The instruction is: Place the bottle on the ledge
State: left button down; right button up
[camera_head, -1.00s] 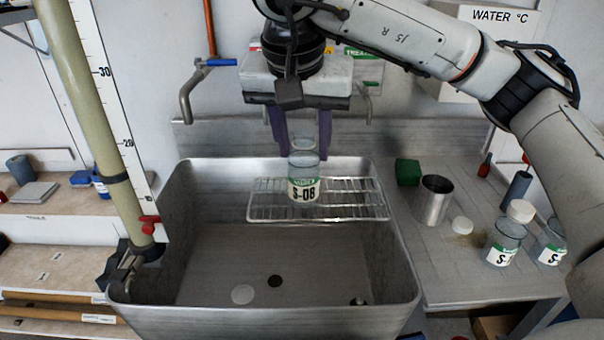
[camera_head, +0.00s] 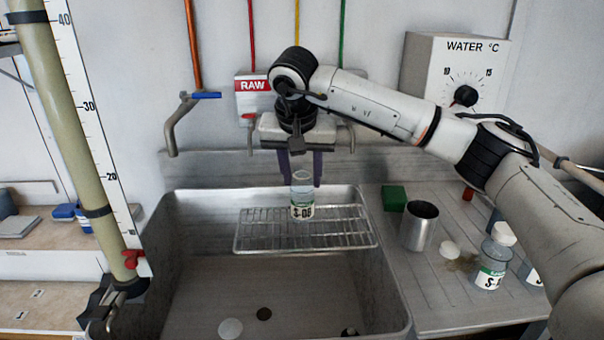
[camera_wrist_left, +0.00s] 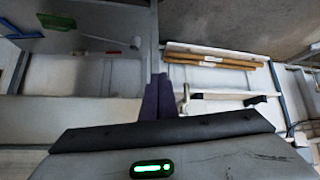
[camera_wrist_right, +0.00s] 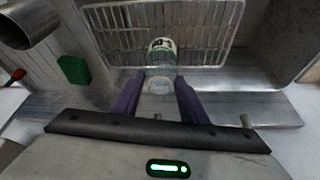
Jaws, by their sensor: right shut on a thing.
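The clear bottle (camera_head: 302,200) has a green and white label reading S-08 and looks upright. In the head view it appears over the back part of the wire rack. My right gripper (camera_head: 300,172) is shut on its upper part. The right wrist view shows the bottle (camera_wrist_right: 161,55) between the two purple fingers (camera_wrist_right: 158,84). The metal ledge (camera_head: 200,180) runs behind the sink basin; its strip also shows in the right wrist view (camera_wrist_right: 268,111). My left gripper (camera_wrist_left: 157,90) is empty with its fingers together, and is outside the head view.
The wire rack (camera_head: 262,238) spans the back of the sink (camera_head: 185,285). A faucet (camera_head: 178,125) and the RAW sign (camera_head: 252,86) are behind.

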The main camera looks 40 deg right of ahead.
jog(key=shift+f, duration=0.6)
jog(key=o, duration=1.3)
jog(key=shift+r, duration=0.1)
jog(key=shift+r, duration=0.4)
jog(key=v, duration=1.2)
jog(key=shift+p, duration=0.35)
jog(key=shift+r, duration=0.15)
